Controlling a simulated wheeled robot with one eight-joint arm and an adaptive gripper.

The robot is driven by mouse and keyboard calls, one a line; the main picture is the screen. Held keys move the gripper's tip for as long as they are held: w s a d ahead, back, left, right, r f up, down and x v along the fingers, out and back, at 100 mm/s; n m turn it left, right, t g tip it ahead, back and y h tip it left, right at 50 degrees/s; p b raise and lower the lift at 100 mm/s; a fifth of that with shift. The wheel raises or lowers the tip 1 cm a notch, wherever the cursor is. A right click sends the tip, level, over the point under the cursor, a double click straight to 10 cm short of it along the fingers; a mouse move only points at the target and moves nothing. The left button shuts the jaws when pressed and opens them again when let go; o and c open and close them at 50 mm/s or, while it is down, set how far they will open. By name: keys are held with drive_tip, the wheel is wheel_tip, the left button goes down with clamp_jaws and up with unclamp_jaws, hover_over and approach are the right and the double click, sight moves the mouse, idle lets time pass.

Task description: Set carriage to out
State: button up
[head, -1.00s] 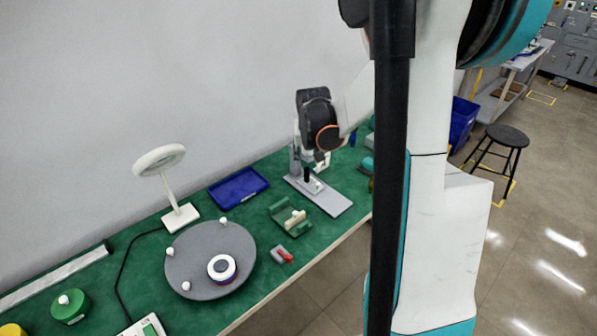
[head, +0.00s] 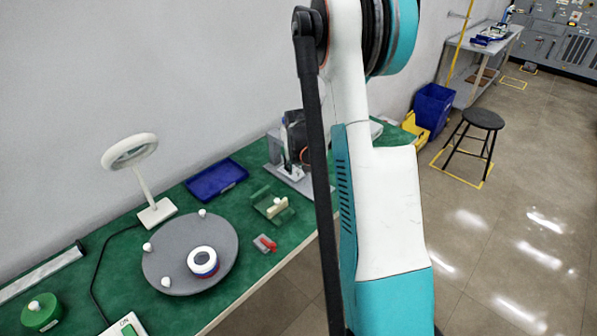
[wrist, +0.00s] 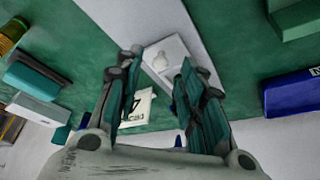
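A grey fixture with a long flat base plate (head: 286,179) stands at the bench's far end in the head view, partly hidden by my arm. In the wrist view, a pale block (wrist: 180,50) with a white knob (wrist: 161,60) lies beyond my fingers; it may be the carriage, but its label and position cannot be read. My gripper (wrist: 160,57) is open, its two dark green fingers apart on either side of the knob in the picture. I see no clear contact. In the head view my fingers are mostly hidden.
A green cradle (head: 272,207), a red-handled part (head: 265,243) and a blue tray (head: 216,180) lie near the fixture. A round grey turntable (head: 190,253) and a white ring lamp (head: 130,152) stand further left. A black stool (head: 483,120) is on the floor.

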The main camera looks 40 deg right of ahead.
drive_tip(key=shift+x, duration=0.85)
clamp_jaws()
drive_tip(key=s, duration=0.3)
drive_tip(key=s+b, duration=0.1)
drive_tip(key=s, duration=0.3)
drive_tip(key=s+d, duration=0.1)
drive_tip(key=s, duration=0.3)
drive_tip(key=shift+s, duration=0.2)
drive_tip(key=shift+a, duration=0.1)
unclamp_jaws()
drive_tip(key=shift+r, duration=0.1)
drive_tip(key=v, duration=1.1)
drive_tip(key=shift+s+r, duration=0.2)
drive_tip(key=shift+r, duration=0.15)
